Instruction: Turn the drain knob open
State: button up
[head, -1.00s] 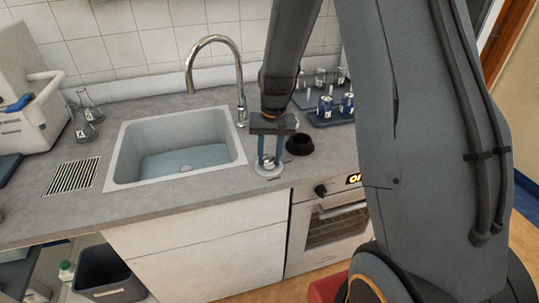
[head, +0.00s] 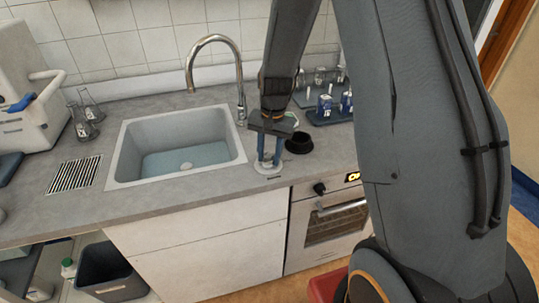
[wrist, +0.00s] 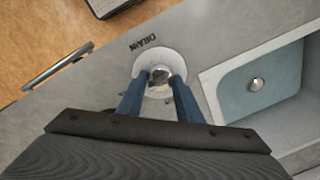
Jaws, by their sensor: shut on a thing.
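The drain knob (wrist: 161,75) is a small metal knob on a round pale base plate (wrist: 170,58) set in the grey counter, with the word DRAIN beside it. In the head view the base plate (head: 267,168) lies right of the sink, near the counter's front edge. My gripper (wrist: 160,85) points down over it, its two blue fingers shut on the knob. My gripper (head: 269,163) hides most of the knob in the head view. The sink (head: 178,146) holds water, and its drain plug (wrist: 257,84) shows as a round disc at the bottom.
A black round dish (head: 299,143) stands close to the right of my gripper. A chrome faucet (head: 214,40) rises behind the sink. A dark tray (head: 325,117) with blue containers is at the back right. An oven (head: 333,220) is below the counter.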

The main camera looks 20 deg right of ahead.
aim_at(271, 157)
jog(key=shift+w, duration=0.1)
jog(key=o, duration=1)
jog(key=shift+s+d+r+b, duration=0.15)
jog(key=shift+r+b, duration=0.45)
jog(key=shift+r, duration=1.4)
jog(key=shift+s+d+r+b, duration=0.1)
jog(key=shift+r+b, duration=0.45)
jog(key=shift+r, duration=1.4)
